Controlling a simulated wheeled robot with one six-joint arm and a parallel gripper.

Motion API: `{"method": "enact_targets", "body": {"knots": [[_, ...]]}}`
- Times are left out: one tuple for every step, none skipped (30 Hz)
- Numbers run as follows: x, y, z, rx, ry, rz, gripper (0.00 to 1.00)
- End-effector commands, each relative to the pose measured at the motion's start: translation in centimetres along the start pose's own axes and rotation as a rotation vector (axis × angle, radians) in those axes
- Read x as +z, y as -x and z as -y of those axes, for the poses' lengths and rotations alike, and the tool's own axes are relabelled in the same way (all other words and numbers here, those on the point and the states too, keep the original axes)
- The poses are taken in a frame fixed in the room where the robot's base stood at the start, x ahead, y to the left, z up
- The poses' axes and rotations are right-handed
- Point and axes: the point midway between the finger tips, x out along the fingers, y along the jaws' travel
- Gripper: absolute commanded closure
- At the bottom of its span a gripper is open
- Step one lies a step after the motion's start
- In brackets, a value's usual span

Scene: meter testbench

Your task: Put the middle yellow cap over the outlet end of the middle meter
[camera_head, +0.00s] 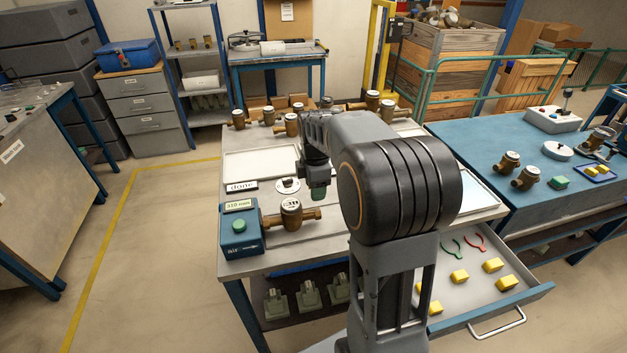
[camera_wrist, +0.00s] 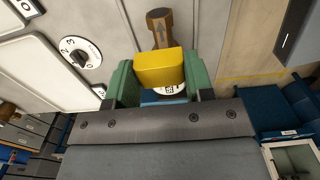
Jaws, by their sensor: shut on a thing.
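My gripper (camera_wrist: 158,84) is shut on a yellow cap (camera_wrist: 159,68), held between its green finger pads. In the head view my gripper (camera_head: 318,192) hangs above the bench, behind and right of a brass meter (camera_head: 291,214); the cap cannot be made out there. In the wrist view the cap covers part of a brass meter. The meter's brass pipe end with an arrow (camera_wrist: 160,28) shows beyond the cap, and its white dial shows just below it. The cap appears apart from the pipe end, but the gap is hard to judge.
A blue-green box (camera_head: 240,231) with a green button stands left of the meter. A rotary dial (camera_head: 288,185) and a white tray (camera_head: 262,163) lie behind. Several meters stand at the back. An open drawer (camera_head: 515,300) at right holds several yellow caps (camera_head: 459,276).

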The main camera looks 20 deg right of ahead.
Motion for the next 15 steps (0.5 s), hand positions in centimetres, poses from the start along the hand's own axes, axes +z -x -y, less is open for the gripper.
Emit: {"method": "enact_targets", "body": {"knots": [[0.2, -0.2, 0.0, 0.0, -0.004, 0.0, 0.65], [0.3, -0.4, 0.0, 0.0, -0.007, 0.0, 0.65], [0.4, -0.6, 0.0, 0.0, -0.009, 0.0, 0.65], [0.5, -0.7, 0.0, 0.0, -0.011, 0.0, 0.65], [0.6, -0.9, 0.0, 0.0, -0.013, 0.0, 0.65], [0.7, -1.1, 0.0, 0.0, -0.015, 0.0, 0.65], [0.7, -1.3, 0.0, 0.0, -0.015, 0.0, 0.65], [0.8, -1.5, 0.0, 0.0, -0.016, 0.0, 0.65], [0.8, -1.9, 0.0, 0.0, -0.016, 0.0, 0.65], [0.8, -2.1, 0.0, 0.0, -0.016, 0.0, 0.65], [0.8, -2.3, 0.0, 0.0, -0.016, 0.0, 0.65], [0.8, -2.6, 0.0, 0.0, -0.016, 0.0, 0.65], [0.7, -2.9, 0.0, 0.0, -0.016, 0.0, 0.65], [0.7, -3.1, 0.0, 0.0, -0.015, 0.0, 0.65], [0.7, -3.5, 0.0, 0.0, -0.015, 0.0, 0.65]]}}
